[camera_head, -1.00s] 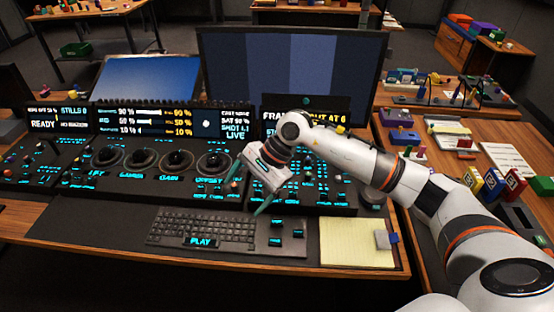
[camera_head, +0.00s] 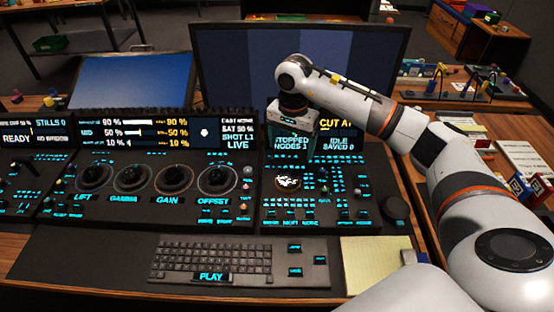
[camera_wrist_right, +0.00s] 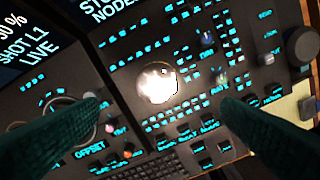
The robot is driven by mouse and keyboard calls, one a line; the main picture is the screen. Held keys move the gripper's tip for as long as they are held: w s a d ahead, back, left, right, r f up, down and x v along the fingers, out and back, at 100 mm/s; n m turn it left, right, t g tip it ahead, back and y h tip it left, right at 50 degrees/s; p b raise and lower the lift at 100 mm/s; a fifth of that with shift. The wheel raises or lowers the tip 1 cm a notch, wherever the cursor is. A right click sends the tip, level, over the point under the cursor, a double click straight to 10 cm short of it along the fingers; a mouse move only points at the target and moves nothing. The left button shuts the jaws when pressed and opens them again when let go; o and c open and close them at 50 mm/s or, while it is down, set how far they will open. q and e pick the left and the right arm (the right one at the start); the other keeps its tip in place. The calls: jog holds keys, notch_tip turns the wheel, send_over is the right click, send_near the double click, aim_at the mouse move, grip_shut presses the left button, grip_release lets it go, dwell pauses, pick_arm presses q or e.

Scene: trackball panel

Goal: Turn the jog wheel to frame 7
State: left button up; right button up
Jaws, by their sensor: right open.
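I cannot read a label naming either as the jog wheel. My right gripper (camera_head: 291,140) is open and empty above the panel, pointing down. In the right wrist view its dark green fingers (camera_wrist_right: 160,100) are spread, with the shiny disc between and beyond their tips. My left gripper is out of view.
A small display (camera_head: 335,130) reads "CUT AT", "STOPPED" and "IDLE SAVED 0"; my arm covers its frame number. Dials (camera_head: 168,178) lie left, a keyboard (camera_head: 225,260) in front, and a yellow notepad (camera_head: 372,262) at front right. A large monitor (camera_head: 240,65) stands behind.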

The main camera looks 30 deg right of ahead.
send_over(289, 176)
jog(key=f, duration=0.4)
jog(key=shift+s+f+p, duration=0.2)
jog(key=shift+f+p, duration=0.05)
jog(key=shift+p, duration=0.1)
jog(key=f, duration=0.6)
jog(key=shift+w+p, duration=0.25)
jog(key=shift+p, duration=0.05)
jog(key=shift+f, duration=0.55)
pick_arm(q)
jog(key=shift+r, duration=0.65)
pick_arm(e)
jog(key=shift+f, duration=0.15)
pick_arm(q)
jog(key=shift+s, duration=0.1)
pick_arm(e)
jog(key=c, duration=1)
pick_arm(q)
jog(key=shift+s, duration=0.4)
